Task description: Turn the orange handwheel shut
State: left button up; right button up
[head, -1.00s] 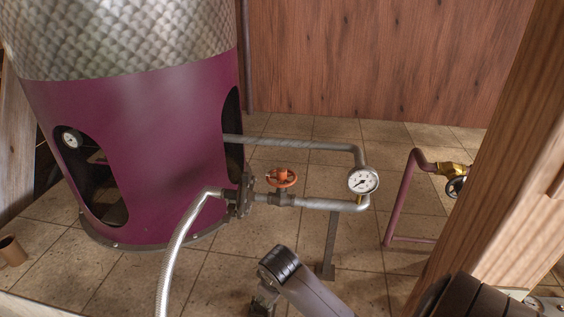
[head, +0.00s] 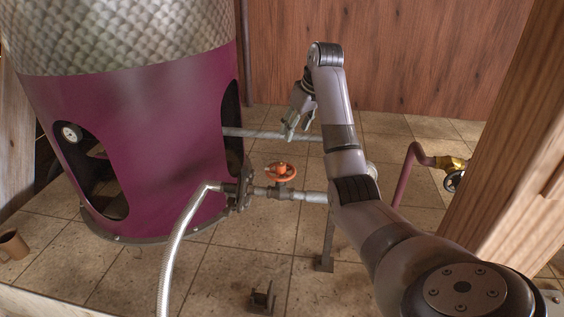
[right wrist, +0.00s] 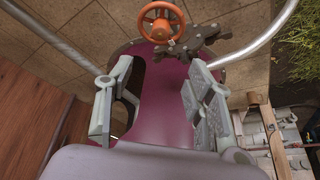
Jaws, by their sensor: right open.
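The orange handwheel (head: 280,172) sits on top of a valve on the lower grey pipe, beside the purple still. It also shows at the top of the right wrist view (right wrist: 161,21), beyond the fingers. My right gripper (head: 297,128) is above the upper pipe, up and slightly right of the handwheel in the head view, and apart from it. Its two fingers (right wrist: 163,95) are spread wide with nothing between them. My left gripper is not in view.
The purple still (head: 150,140) stands at left. A braided hose (head: 178,235) curves down from the flange (head: 240,187). The upper pipe (head: 262,134) runs close by my right gripper. A wooden post (head: 520,150) and a brass valve (head: 450,163) stand at right.

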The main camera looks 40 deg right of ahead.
aim_at(281, 164)
jog(key=p+x, duration=0.4)
jog(key=x, duration=1.1)
jog(key=shift+w+a+f+p, duration=0.1)
jog(key=shift+w+f+p, duration=0.05)
jog(key=shift+f+p, duration=0.2)
jog(key=shift+w+f, duration=0.25)
jog(key=shift+f, duration=0.4)
jog(key=shift+c, duration=0.5)
jog(key=c, duration=1.1)
